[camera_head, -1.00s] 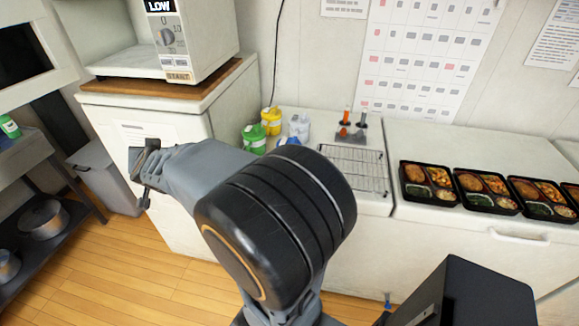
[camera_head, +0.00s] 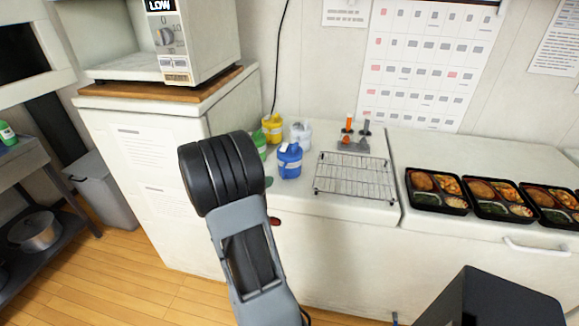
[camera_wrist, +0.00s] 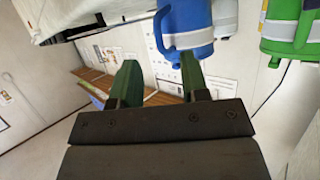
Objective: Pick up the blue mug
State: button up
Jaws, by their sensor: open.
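The blue mug (camera_head: 289,162) stands upright on the white counter, with a pale label band around it. In the wrist view the blue mug (camera_wrist: 184,24) is at the top, its handle on its left side. My gripper (camera_wrist: 158,72) is open and empty, its two dark green fingers apart. The mug is just past the fingertips, nearer the right finger; I cannot tell whether they touch. In the head view my arm hides most of the gripper, just left of the mug.
A green mug (camera_head: 260,146), yellow mug (camera_head: 272,128) and white mug (camera_head: 300,133) stand close behind the blue one. A wire rack (camera_head: 355,178) is to its right, with a small holder (camera_head: 353,143) behind. Bento trays (camera_head: 437,204) line the right counter. A microwave (camera_head: 178,70) is at left.

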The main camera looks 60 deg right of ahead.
aim_at(288, 169)
jog(key=shift+x, duration=3.6)
jog(key=shift+a+f, duration=0.1)
jog(key=shift+f, duration=0.05)
grip_shut()
